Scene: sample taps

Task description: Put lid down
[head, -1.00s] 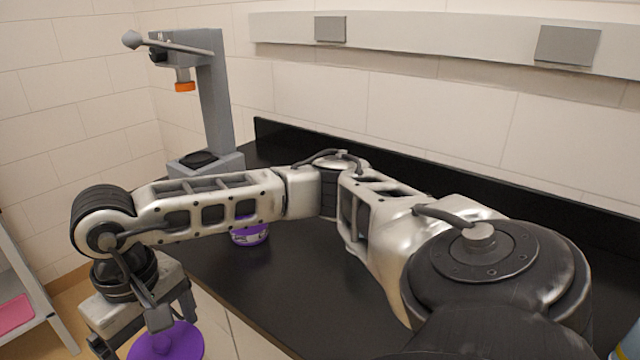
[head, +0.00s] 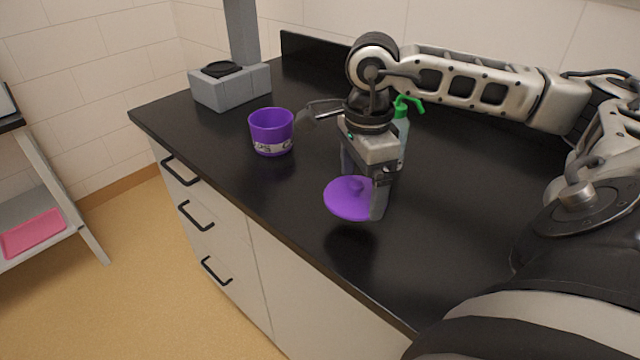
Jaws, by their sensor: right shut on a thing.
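The purple round lid (head: 345,199) has a small knob on top. My right gripper (head: 366,192) is shut on the lid and holds it over the black counter (head: 450,235), near its front edge. A shadow lies on the counter below the lid, so it seems to be a little above the surface. A purple pot (head: 271,128) with a patterned band stands open on the counter, to the left of the lid and apart from it. My left gripper is not in view.
A grey tap stand (head: 232,88) with a black round pad stands at the back left. A green pump bottle (head: 402,128) is just behind my right gripper. The counter right of the lid is clear. A shelf with a pink tray (head: 33,233) is at far left.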

